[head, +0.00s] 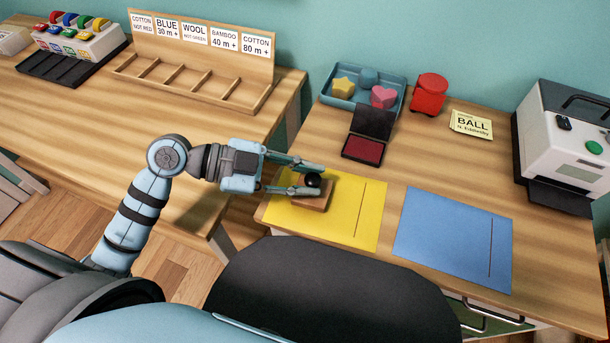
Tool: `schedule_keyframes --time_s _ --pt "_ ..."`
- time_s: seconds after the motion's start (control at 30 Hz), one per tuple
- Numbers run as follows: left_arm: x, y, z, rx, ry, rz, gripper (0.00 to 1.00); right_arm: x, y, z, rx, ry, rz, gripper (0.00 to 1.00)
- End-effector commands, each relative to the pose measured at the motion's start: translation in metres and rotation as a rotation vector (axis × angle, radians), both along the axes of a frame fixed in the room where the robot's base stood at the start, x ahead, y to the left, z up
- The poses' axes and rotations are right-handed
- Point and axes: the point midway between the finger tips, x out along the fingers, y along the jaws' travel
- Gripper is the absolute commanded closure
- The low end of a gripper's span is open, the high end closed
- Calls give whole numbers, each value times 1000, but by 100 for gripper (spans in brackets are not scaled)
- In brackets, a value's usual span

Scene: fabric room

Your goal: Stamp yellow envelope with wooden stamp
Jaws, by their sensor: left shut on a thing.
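The wooden stamp (314,197) has a wooden block and a dark round knob. It is over the left part of the yellow envelope (352,216). My left gripper (314,182) is shut on the stamp's knob. I cannot tell whether the block touches the envelope. The envelope lies flat near the desk's front edge and has a dark line toward its right side. No ink mark shows on its visible part; the area under the stamp is hidden. An open ink pad (363,149) with a dark red surface lies behind the envelope. My right gripper is not in view.
A blue envelope (450,241) lies to the right. Behind are a teal tray (328,98) of shaped blocks, a red container (429,93), a note (471,124) and a white machine (565,150). A black chair back (330,285) stands in front.

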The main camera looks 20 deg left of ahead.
Motion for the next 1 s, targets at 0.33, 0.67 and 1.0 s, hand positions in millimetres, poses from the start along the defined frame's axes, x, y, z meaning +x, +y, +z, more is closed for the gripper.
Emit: schedule_keyframes --time_s 0.33,0.67,1.0 --pt "0 1 -4 5 4 0 100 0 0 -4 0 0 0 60" --pt "0 0 38 4 0 -1 100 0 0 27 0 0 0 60" --pt "0 0 58 2 2 0 100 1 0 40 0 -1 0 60"
